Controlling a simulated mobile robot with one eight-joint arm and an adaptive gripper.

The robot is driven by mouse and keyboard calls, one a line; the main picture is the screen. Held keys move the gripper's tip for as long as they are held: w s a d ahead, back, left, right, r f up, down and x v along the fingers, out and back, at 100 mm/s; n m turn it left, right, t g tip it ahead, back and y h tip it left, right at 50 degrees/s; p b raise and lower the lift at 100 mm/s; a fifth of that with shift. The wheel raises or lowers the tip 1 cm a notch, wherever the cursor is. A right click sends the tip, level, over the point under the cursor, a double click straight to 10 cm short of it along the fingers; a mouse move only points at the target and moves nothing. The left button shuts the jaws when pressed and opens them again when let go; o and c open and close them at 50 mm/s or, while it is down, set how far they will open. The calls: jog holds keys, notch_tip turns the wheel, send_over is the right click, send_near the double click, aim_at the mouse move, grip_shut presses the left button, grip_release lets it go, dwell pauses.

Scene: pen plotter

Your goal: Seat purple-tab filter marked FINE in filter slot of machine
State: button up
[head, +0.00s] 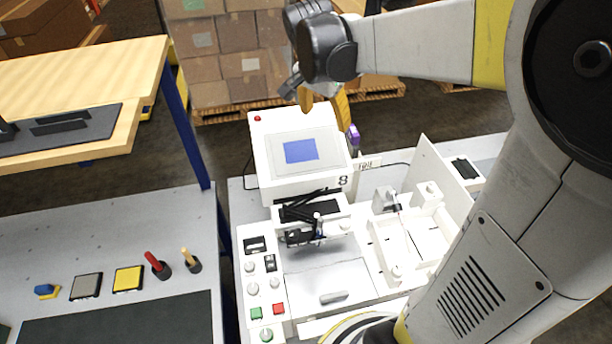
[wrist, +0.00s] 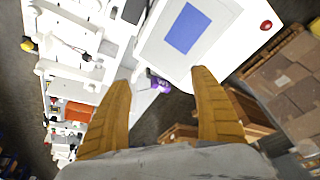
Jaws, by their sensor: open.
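The purple tab (head: 354,136) of the filter stands at the right side of the machine's screen housing. A small white label (head: 368,163) with dark, hard-to-read letters shows just below it. The tab also shows in the wrist view (wrist: 158,83), between and beyond my fingertips. Most of the filter body is hidden or hard to make out. My gripper (head: 325,118) is open and empty, its yellow fingers apart above the screen housing and near the tab. The white machine (head: 290,180) has a blue screen. I cannot tell which opening is the filter slot.
An open white bay with a raised panel (head: 446,178) lies at the machine's right. Knobs and coloured buttons (head: 257,313) line its left front. A wooden-topped table (head: 80,75) stands at left. Stacked boxes (head: 235,50) on pallets stand behind. My arm hides the right side.

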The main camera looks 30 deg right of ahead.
jog(key=s+a+f+n+t+y, duration=0.1)
jog(key=s+a+n+t+y, duration=0.2)
jog(key=s+a+n, duration=0.9)
jog(key=s+a+t, duration=0.2)
jog(key=s, duration=0.1)
jog(key=shift+s+n, duration=0.3)
jog(key=shift+n, duration=0.1)
